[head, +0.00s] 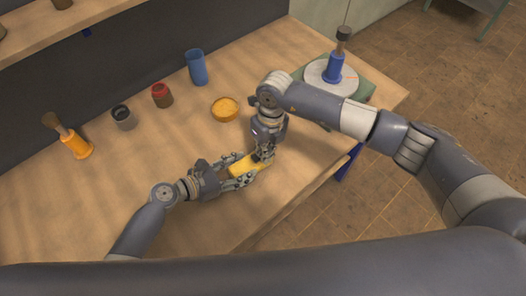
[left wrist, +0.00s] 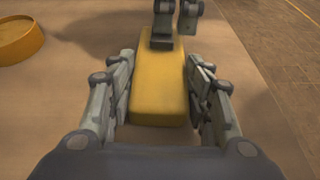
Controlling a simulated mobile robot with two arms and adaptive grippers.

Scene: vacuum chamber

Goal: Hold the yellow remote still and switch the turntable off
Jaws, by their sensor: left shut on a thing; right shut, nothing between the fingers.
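The yellow remote (head: 241,166) lies on the wooden table near its front edge. My left gripper (head: 236,173) is shut on it from the left, one finger along each side. In the left wrist view the remote (left wrist: 158,95) sits between the two fingers of my left gripper (left wrist: 158,108). My right gripper (head: 263,155) is shut and empty, pointing down at the remote's far end; its fingertips (left wrist: 161,42) cover that end, and I cannot tell if they press it. The turntable (head: 318,78) stands at the back right, a light disc carrying a blue piece (head: 334,66) with a brush.
A yellow dish (head: 225,109), a blue cup (head: 196,67), a red-topped jar (head: 161,95), a dark-topped jar (head: 123,117) and an orange holder with a brush (head: 76,145) stand farther back. The table's right edge (head: 372,135) drops to a tiled floor.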

